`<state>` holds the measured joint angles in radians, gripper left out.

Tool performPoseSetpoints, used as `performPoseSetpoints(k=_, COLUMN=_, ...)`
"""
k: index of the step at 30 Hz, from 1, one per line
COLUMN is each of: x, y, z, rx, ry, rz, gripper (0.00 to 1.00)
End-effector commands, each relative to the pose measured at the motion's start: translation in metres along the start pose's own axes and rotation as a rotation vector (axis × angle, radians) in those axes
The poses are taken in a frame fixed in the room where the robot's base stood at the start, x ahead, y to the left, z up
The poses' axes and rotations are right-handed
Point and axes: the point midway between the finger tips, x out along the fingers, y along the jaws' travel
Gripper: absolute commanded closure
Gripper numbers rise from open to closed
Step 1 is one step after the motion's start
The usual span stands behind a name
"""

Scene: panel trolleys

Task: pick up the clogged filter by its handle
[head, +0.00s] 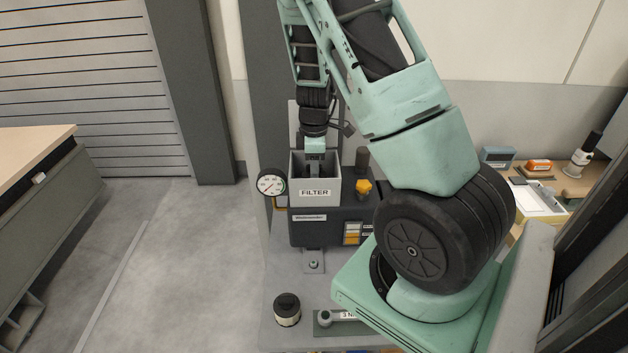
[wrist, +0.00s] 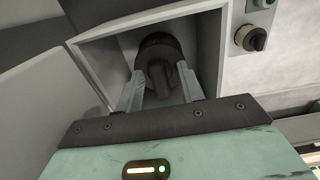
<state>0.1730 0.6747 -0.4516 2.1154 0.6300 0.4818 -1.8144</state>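A dark round filter (wrist: 157,48) with a raised handle (wrist: 161,78) sits inside the grey open-topped box labelled FILTER (head: 315,192). I take it as the clogged filter; its lower part is hidden. My gripper (wrist: 160,80) reaches down into the box from above, with one pale finger on each side of the handle. A gap shows between the fingers and the handle, so the gripper looks open. In the head view my gripper (head: 315,162) is at the box's mouth, and the filter cannot be made out clearly there.
A pressure gauge (head: 271,184) and a yellow knob (head: 363,187) flank the box. A second filter (head: 287,309), pale with a black top, stands on the trolley top (head: 285,270) near its front. The box walls (wrist: 210,50) are close around my fingers.

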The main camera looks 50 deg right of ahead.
Motion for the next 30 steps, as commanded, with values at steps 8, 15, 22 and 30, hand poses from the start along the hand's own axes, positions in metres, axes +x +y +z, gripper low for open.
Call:
performPoseSetpoints(k=8, x=0.004, y=-0.002, z=0.000, rx=-0.001, ry=-0.003, rz=-0.005, gripper=1.00)
performPoseSetpoints(k=15, x=-0.004, y=-0.002, z=0.000, rx=-0.001, ry=-0.002, rz=-0.006, gripper=1.00)
performPoseSetpoints(k=22, x=-0.021, y=-0.001, z=0.000, rx=0.000, ry=-0.002, rz=-0.003, gripper=1.00)
performPoseSetpoints(k=30, x=-0.038, y=-0.001, z=0.000, rx=0.000, ry=-0.001, rz=-0.001, gripper=1.00)
